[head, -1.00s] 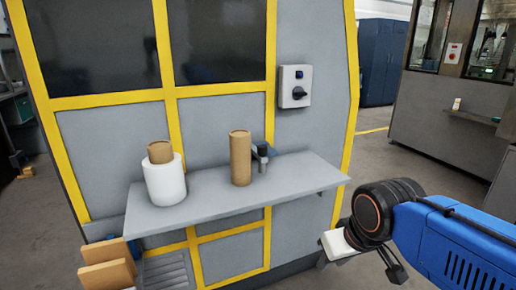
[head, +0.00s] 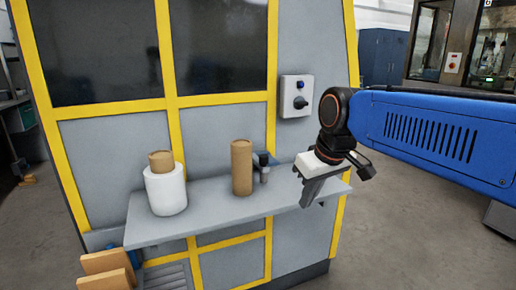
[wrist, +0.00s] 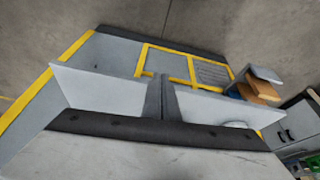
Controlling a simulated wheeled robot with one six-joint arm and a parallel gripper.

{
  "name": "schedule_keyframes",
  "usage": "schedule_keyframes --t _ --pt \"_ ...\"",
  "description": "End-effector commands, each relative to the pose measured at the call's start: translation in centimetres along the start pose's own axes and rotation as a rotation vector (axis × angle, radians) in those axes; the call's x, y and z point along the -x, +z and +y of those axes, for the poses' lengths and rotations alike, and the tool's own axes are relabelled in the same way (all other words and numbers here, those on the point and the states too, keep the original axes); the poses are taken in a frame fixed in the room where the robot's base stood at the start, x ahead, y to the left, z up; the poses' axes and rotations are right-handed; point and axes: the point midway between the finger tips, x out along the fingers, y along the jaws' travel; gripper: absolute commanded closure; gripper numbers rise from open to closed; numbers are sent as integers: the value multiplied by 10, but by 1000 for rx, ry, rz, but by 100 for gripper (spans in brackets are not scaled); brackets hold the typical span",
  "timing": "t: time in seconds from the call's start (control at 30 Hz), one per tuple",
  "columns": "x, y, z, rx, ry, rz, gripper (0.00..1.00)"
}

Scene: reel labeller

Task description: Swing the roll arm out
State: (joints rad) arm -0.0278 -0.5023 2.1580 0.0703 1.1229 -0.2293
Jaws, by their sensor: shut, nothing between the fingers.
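A white roll (head: 166,190) with a brown core in its top stands at the left of the grey shelf (head: 215,205). A plain brown cylinder (head: 241,168) stands upright near the shelf's middle. A small dark-capped grey post (head: 264,170) is just right of it; a part behind it is mostly hidden. I cannot tell which part is the roll arm. My gripper (head: 308,203) is shut and empty, pointing down near the shelf's right end, right of the post and apart from it. In the wrist view my shut fingers (wrist: 160,82) show in front of the shelf.
The grey machine with yellow frame bars (head: 220,100) stands behind the shelf. A control box (head: 296,96) with a dark knob is on its face, up and left of my wrist. Brown boxes (head: 104,265) sit low at the left. Open floor (head: 400,230) lies to the right.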

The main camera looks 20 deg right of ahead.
Motion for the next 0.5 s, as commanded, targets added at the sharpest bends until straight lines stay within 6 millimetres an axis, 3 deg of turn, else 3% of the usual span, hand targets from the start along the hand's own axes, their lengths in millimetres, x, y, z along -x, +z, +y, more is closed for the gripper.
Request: schedule_keyframes --t 0.1,0.5 --pt "11 -37 1 48 -19 -7 100" --pt "36 -153 -1 220 -88 -25 100"
